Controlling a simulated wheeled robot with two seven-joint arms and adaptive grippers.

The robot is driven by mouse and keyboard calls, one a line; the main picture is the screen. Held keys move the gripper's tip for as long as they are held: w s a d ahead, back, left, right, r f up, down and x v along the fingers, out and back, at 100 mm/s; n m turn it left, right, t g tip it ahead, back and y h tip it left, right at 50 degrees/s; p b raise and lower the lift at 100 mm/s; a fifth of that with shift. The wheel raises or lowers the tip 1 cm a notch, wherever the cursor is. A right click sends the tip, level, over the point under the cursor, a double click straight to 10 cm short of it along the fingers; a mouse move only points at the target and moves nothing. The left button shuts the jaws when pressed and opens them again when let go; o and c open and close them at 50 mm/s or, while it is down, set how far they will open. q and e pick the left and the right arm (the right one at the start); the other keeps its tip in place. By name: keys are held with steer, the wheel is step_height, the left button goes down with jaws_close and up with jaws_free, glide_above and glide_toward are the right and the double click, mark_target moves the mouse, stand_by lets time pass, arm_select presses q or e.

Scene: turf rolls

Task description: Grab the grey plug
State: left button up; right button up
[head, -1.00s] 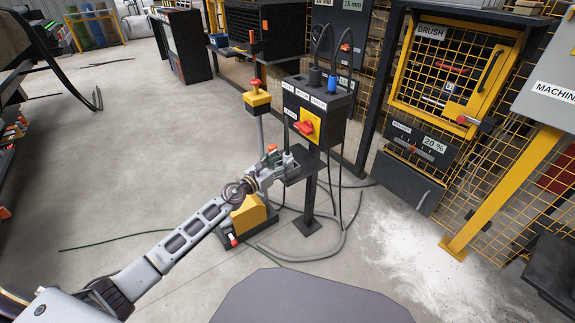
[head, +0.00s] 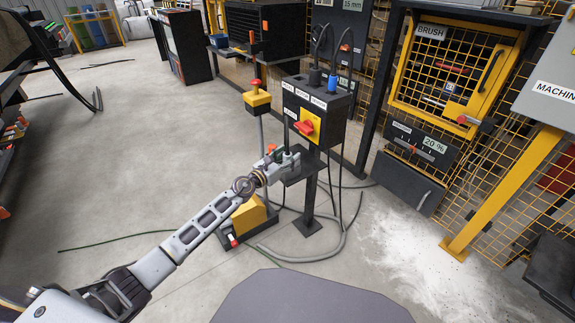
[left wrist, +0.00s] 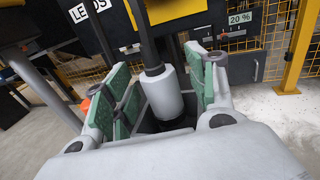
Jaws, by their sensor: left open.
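The grey plug (left wrist: 162,95) is a light grey cylinder with a dark cable running up from its top in the left wrist view. My left gripper (left wrist: 165,100) is open, with green-padded fingers on either side of the plug. Gaps show between the plug and the pads, and the plug's lower end is in shadow. In the head view my left gripper (head: 288,160) is at the small dark shelf (head: 302,172) under the black switch box (head: 307,112). It largely hides the plug there. My right gripper is not in view.
A black plug (head: 315,76) and a blue plug (head: 332,84) stand on the box's top. A red rotary switch (head: 304,127) sticks out of its front. Loose hoses lie on the floor.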

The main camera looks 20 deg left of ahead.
arm_select(q)
steer(key=shift+c, duration=0.5)
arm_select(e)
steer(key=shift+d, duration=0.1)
arm_select(q)
steer(key=c, duration=1.1)
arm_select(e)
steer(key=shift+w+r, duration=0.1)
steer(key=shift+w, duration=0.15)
arm_select(q)
steer(key=shift+r, duration=0.15)
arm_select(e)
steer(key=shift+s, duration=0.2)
arm_select(q)
steer(key=shift+r+p, duration=0.3)
steer(key=shift+p, duration=0.1)
step_height(320, 180, up, 6)
steer(key=p, duration=0.5)
steer(key=shift+p, duration=0.3)
steer(key=shift+r+p, duration=1.55)
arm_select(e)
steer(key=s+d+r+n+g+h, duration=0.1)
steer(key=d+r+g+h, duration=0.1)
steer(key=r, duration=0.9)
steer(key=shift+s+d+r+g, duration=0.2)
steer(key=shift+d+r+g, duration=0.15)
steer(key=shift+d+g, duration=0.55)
